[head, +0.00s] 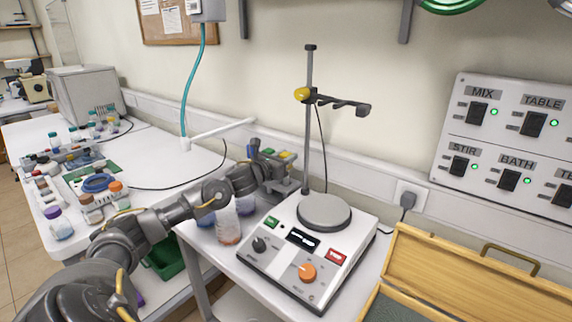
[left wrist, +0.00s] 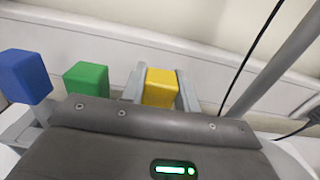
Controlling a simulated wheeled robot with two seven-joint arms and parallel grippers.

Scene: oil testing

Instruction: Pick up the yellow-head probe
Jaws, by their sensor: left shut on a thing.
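The yellow-head probe shows its block-shaped yellow head (left wrist: 160,88) between the two grey fingers of my left gripper (left wrist: 161,92) in the left wrist view. The fingers are shut on the head from both sides. A green head (left wrist: 86,80) and a blue head (left wrist: 24,75) stand in a row to its left, outside the fingers. In the head view my left gripper (head: 285,168) is beside the heads, behind the stirrer. The probe's lower part is hidden, so I cannot tell whether it is raised. My right gripper is not in view.
A white hotplate stirrer (head: 308,243) with a stand rod (head: 309,120) and clamp (head: 340,102) is close to the right of my left gripper. Bottles (head: 229,222) stand below my forearm. An open wooden case (head: 470,275) lies at the right. Bottles and trays fill the left table.

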